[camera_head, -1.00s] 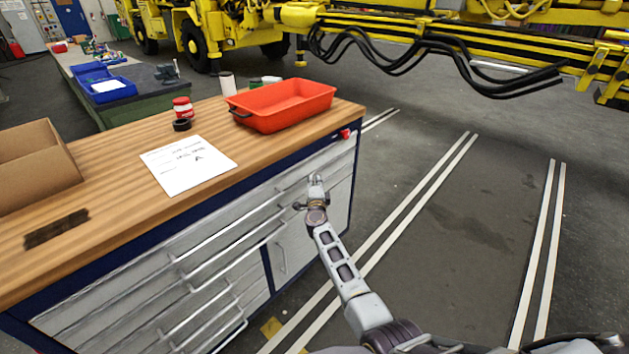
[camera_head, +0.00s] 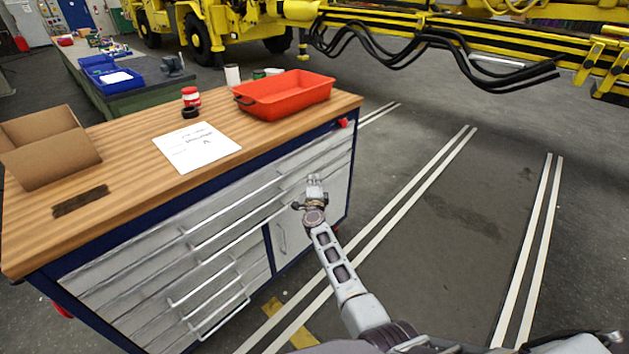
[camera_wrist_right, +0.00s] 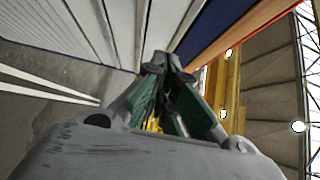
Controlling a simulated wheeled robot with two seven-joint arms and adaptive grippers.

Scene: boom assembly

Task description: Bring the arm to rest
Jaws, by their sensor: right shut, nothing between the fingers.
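My right arm (camera_head: 340,270) reaches forward from the bottom of the head view. Its right gripper (camera_head: 314,182) is in front of the drawer cabinet's right end, below the level of the wooden top. In the right wrist view the gripper (camera_wrist_right: 165,65) has its fingers together with nothing between them, pointing toward the cabinet's pale drawer fronts (camera_wrist_right: 90,25). I cannot tell the exact gap to the cabinet. My left gripper is not in view.
The workbench (camera_head: 130,140) carries a red tray (camera_head: 286,96), a paper sheet (camera_head: 196,146), a red-and-white can (camera_head: 191,96), a black ring (camera_head: 190,112) and an open cardboard box (camera_head: 50,150). Yellow machinery (camera_head: 430,35) stands behind. The floor (camera_head: 440,240) to the right is clear.

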